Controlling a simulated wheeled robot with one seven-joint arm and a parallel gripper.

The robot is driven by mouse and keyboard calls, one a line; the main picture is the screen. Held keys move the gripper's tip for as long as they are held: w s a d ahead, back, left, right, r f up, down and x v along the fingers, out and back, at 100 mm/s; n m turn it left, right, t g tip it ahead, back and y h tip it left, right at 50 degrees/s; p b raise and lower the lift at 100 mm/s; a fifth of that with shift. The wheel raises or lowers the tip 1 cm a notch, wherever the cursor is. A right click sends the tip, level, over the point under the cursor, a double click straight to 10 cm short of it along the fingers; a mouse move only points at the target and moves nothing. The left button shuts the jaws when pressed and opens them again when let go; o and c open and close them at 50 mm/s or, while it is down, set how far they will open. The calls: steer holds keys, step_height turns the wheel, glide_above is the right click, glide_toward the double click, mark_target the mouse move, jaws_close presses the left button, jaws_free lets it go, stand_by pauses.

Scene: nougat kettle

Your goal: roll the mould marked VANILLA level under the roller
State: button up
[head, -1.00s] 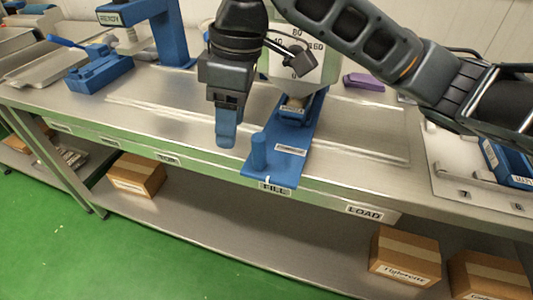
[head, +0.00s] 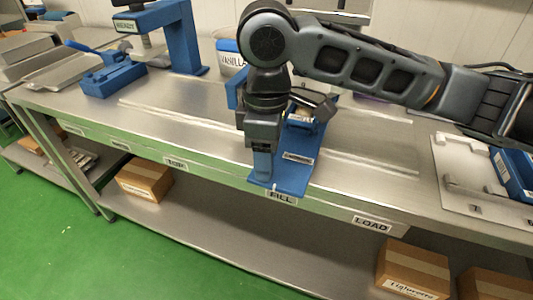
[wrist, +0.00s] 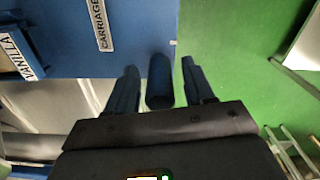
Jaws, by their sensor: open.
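The blue carriage plate (head: 293,172) lies at the FILL station, and its CARRIAGE label shows in the wrist view (wrist: 125,45). Its upright blue peg (wrist: 160,80) stands between the two fingers of my gripper (wrist: 159,68). The fingers are open, with a gap on each side of the peg. In the head view my gripper (head: 262,168) hides the peg. The mould marked VANILLA (wrist: 18,50) sits on the carriage at the left edge of the wrist view. In the head view it is partly visible behind my wrist (head: 301,116). I cannot make out the roller clearly.
A blue stand marked READY (head: 180,35) and a blue fixture (head: 113,78) stand at the left. A tub labelled VANILLA (head: 230,58) is behind my arm. A pale plate (head: 460,175) is at the right. The bench front between is clear.

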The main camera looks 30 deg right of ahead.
jaws_close()
stand_by(0.5)
